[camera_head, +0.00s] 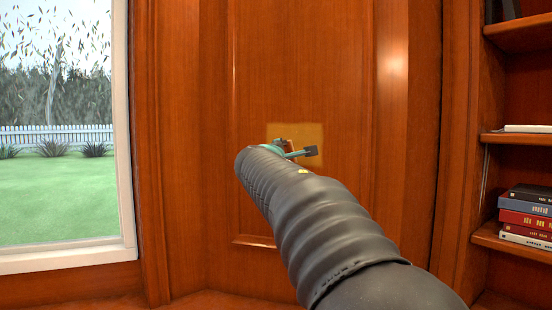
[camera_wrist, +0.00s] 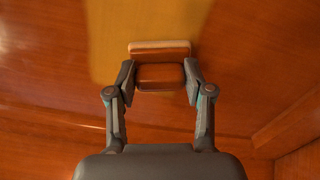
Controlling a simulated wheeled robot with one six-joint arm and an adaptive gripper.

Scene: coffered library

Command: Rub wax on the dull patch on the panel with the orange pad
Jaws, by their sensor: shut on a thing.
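The dull patch (camera_head: 312,132) is a yellowish rectangle on the red-brown wooden panel (camera_head: 300,70). It also shows as a paler area at the top of the wrist view (camera_wrist: 150,25). My gripper (camera_wrist: 160,78) is shut on the orange pad (camera_wrist: 160,46), a small block held between both fingertips. The pad's far edge overlaps the lower part of the patch in the wrist view. I cannot tell whether it touches the panel. In the head view my arm and gripper (camera_head: 291,149) hide most of the pad and the lower left of the patch.
A window (camera_head: 60,180) in a white frame is at the left. Shelves (camera_head: 515,140) with a stack of books (camera_head: 526,213) are at the right. Raised moulding frames the panel. The panel above the patch is clear.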

